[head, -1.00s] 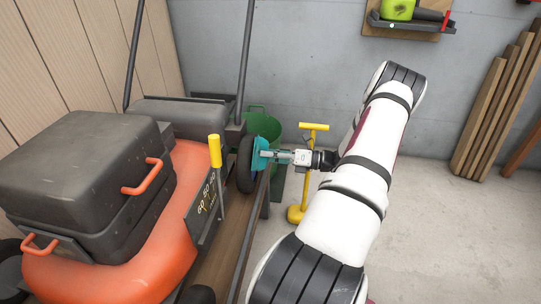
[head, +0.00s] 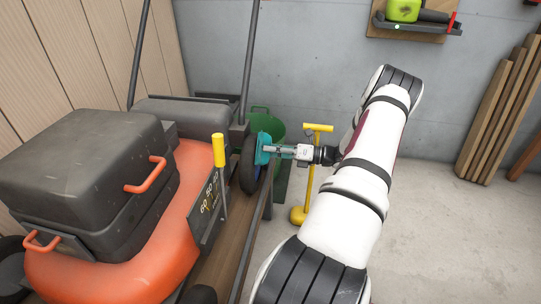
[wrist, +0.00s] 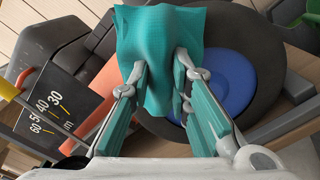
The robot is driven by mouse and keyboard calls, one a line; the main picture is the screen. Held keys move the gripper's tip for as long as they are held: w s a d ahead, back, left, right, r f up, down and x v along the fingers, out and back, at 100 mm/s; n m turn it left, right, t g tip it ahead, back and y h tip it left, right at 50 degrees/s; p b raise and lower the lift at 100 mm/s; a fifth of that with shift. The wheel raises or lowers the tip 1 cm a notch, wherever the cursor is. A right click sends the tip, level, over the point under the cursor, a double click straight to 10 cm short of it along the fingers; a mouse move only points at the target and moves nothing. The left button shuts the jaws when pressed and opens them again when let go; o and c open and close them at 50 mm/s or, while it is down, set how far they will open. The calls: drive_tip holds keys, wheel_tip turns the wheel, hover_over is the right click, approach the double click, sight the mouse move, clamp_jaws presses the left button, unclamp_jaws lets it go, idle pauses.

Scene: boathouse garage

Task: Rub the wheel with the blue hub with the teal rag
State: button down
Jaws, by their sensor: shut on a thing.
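My gripper (head: 275,151) reaches left from my arm and is shut on the teal rag (head: 263,148). In the wrist view the rag (wrist: 158,40) is bunched between the fingertips (wrist: 160,72) and hangs over part of the wheel. The wheel with the blue hub (head: 249,165) is a black tyre on the mower's rear side. Its blue hub (wrist: 228,82) shows in the wrist view behind and right of the rag. The rag overlaps the wheel's face in both views; I cannot tell whether it is pressed against it.
The orange mower (head: 120,250) with a dark box on top stands on a wooden bench. A yellow lever (head: 219,150) rises near the wheel. A green bucket (head: 270,125) and a yellow-handled pump (head: 314,165) stand behind.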

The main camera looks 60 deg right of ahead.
drive_tip(key=shift+w+d+b, duration=0.25)
drive_tip(key=shift+w+d, duration=0.1)
drive_tip(key=shift+d, duration=0.35)
drive_tip(key=shift+w+d+b, duration=0.25)
drive_tip(key=shift+w+d, duration=0.05)
drive_tip(key=shift+d, duration=0.4)
drive_tip(key=shift+w+d+b, duration=0.25)
drive_tip(key=shift+w+d, duration=0.1)
drive_tip(key=shift+d, duration=0.35)
drive_tip(key=shift+r, duration=0.1)
drive_tip(key=shift+s+a+p, duration=0.25)
drive_tip(key=shift+a+p, duration=0.3)
drive_tip(key=shift+s+a+p, duration=0.2)
drive_tip(key=shift+a+p, duration=0.35)
drive_tip(key=shift+s+a+p, duration=0.35)
drive_tip(key=shift+a+p, duration=0.2)
drive_tip(key=shift+a, duration=0.25)
drive_tip(key=shift+s+a+p, duration=0.3)
drive_tip(key=shift+a+p, duration=0.3)
drive_tip(key=shift+a, duration=0.2)
drive_tip(key=shift+s+a+p, duration=0.35)
drive_tip(key=shift+a+p, duration=0.2)
drive_tip(key=shift+a, duration=0.25)
drive_tip(key=v, duration=0.6)
drive_tip(key=shift+s, duration=0.1)
drive_tip(key=b+v, duration=0.1)
drive_tip(key=v, duration=0.2)
